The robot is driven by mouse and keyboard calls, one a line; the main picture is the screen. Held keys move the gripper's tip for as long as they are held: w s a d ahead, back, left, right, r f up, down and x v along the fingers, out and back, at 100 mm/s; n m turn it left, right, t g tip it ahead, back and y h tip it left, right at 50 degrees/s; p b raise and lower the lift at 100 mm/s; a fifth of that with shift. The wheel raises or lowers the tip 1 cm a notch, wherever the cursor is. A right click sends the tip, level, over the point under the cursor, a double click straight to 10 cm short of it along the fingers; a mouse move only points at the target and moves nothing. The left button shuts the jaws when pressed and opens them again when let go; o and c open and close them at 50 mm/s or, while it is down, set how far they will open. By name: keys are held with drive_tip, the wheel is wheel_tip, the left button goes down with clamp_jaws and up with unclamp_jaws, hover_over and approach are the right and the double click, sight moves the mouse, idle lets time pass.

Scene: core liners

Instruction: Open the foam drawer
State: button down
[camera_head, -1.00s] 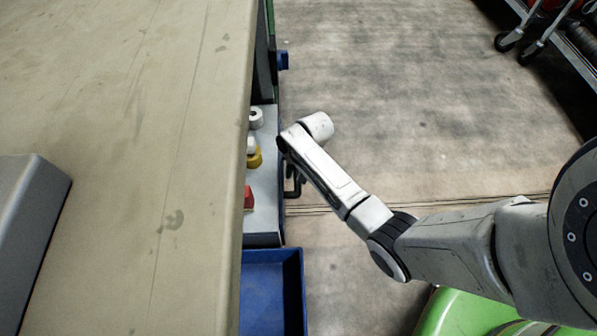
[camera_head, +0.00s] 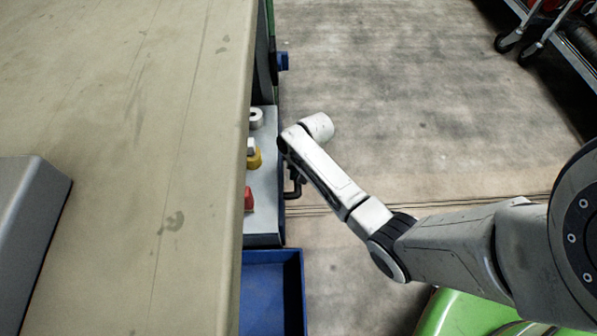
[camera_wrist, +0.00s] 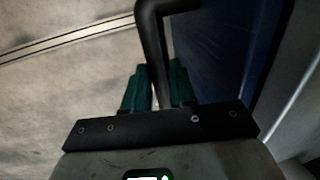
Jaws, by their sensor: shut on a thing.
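The foam drawer (camera_head: 264,215) stands partly open out from under the bench's right edge in the head view. It has a pale grey lining and a dark blue front, which also shows in the wrist view (camera_wrist: 222,50). White, yellow and red items lie in it. Its black bar handle (camera_head: 293,190) sticks out on the right and shows large in the wrist view (camera_wrist: 151,30). My gripper (camera_wrist: 157,80) has its green fingers shut on the handle, one on each side. In the head view my arm mostly hides the gripper.
The beige bench top (camera_head: 120,150) covers the left, with a grey box (camera_head: 30,225) on it. An empty blue tray or drawer (camera_head: 270,290) juts out nearer me. A wheeled rack (camera_head: 545,40) stands at the top right. The floor right of the drawer is clear.

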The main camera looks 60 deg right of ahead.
drive_tip(key=s+d+p, duration=0.7)
drive_tip(key=s+d, duration=0.8)
drive_tip(key=s, duration=0.5)
drive_tip(key=shift+s+d+p, duration=0.15)
drive_tip(key=shift+d+p, duration=0.15)
drive_tip(key=shift+d, duration=0.1)
drive_tip(key=c, duration=0.9)
unclamp_jaws()
drive_tip(key=r+p, duration=0.1)
drive_tip(key=r, duration=0.2)
drive_tip(key=s+d+r+p, duration=0.1)
drive_tip(key=r+p, duration=0.1)
drive_tip(key=r, duration=0.2)
drive_tip(key=r+p, duration=0.2)
drive_tip(key=r, duration=0.1)
drive_tip(key=shift+s+d+r, duration=0.15)
drive_tip(key=shift+s+r, duration=0.15)
